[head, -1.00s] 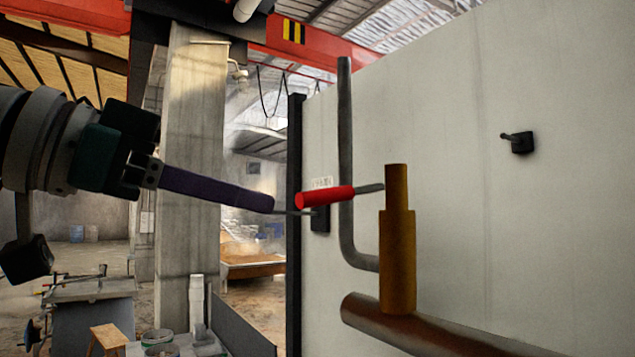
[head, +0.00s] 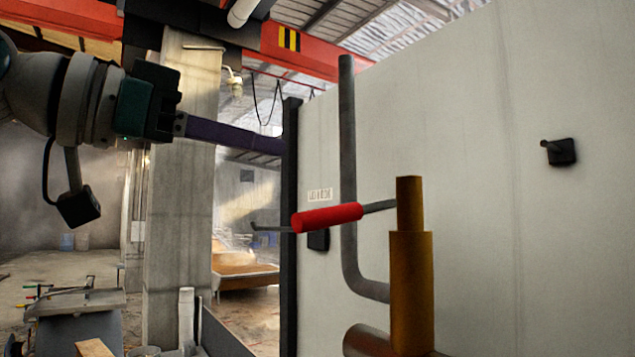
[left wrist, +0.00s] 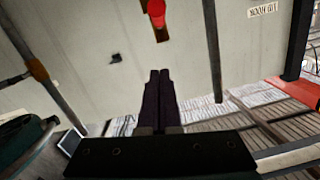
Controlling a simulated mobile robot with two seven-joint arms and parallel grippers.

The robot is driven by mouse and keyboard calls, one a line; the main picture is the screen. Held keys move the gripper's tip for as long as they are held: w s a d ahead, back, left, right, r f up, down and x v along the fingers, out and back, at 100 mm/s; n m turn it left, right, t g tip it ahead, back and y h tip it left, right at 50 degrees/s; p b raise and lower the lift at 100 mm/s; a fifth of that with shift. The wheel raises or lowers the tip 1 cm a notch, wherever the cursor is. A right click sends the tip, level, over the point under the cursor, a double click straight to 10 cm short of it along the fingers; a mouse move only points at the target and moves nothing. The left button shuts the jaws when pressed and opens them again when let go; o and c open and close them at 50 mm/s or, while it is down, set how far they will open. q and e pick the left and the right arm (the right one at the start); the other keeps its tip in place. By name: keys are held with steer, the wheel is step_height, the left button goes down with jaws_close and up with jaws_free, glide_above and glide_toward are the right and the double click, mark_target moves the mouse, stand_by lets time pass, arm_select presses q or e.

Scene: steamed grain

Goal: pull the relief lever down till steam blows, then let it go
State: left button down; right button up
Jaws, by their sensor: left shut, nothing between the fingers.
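The relief lever has a red handle (head: 327,217) on a grey rod, which runs right to a brass valve body (head: 411,285). The lever lies nearly level, its left end slightly lower. No steam shows at the valve. My left gripper (head: 282,146) is shut and empty, its dark purple fingers above and left of the red handle, apart from it. In the left wrist view the shut fingers (left wrist: 159,75) point toward the wall, and the red handle (left wrist: 156,10) is at the top edge, clear of them. My right gripper is not in view.
A grey vertical pipe (head: 347,150) stands behind the handle. A pale wall panel (head: 480,200) fills the right, with a black hook (head: 560,151) on it. A dark post (head: 290,250) edges the panel. A brown pipe (head: 365,342) lies below.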

arm_select(q)
steer(key=p, duration=0.1)
glide_above(313, 213)
step_height(313, 213, down, 4)
steer(key=b, duration=0.2)
steer(key=shift+f+b, duration=0.25)
steer(key=shift+b, duration=0.15)
